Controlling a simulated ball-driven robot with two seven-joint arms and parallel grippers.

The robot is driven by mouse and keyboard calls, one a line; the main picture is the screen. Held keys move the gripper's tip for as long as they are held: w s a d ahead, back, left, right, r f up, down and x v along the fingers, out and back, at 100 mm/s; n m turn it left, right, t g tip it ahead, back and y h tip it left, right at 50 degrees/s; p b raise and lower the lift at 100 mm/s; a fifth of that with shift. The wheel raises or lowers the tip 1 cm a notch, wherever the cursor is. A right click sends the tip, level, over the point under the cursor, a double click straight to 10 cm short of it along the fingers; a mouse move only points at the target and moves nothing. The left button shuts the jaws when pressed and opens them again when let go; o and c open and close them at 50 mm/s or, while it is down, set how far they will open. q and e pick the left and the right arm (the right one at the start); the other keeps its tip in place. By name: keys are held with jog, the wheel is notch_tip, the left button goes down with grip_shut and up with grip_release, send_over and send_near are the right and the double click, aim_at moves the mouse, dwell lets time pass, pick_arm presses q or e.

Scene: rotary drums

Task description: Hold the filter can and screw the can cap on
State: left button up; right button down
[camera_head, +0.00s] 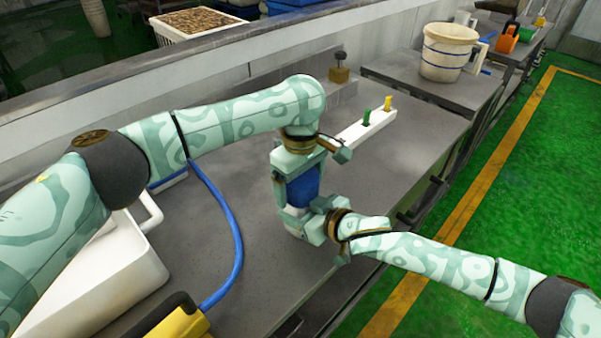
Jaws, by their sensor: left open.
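A blue can with a white lower part, apparently the filter can (304,187), stands upright near the middle of the grey worktop. My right gripper (304,218) comes in from the right, low on the can, with its fingers around it, and appears shut on it. My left gripper (303,165) points down at the top of the can from above; its jaws are open. The can's top is hidden behind the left gripper. I cannot make out the can cap.
A white holder with a green and a yellow piece (367,126) lies behind the can. A white bucket (446,52) stands at the back right. A white bin (97,283) and a blue hose (232,240) are at the left. The worktop's edge is close on the right.

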pick_arm(q)
jog(key=c, duration=1)
jog(key=m, duration=0.4)
jog(key=shift+m, duration=0.3)
jog(key=m, duration=0.5)
jog(key=o, duration=1.1)
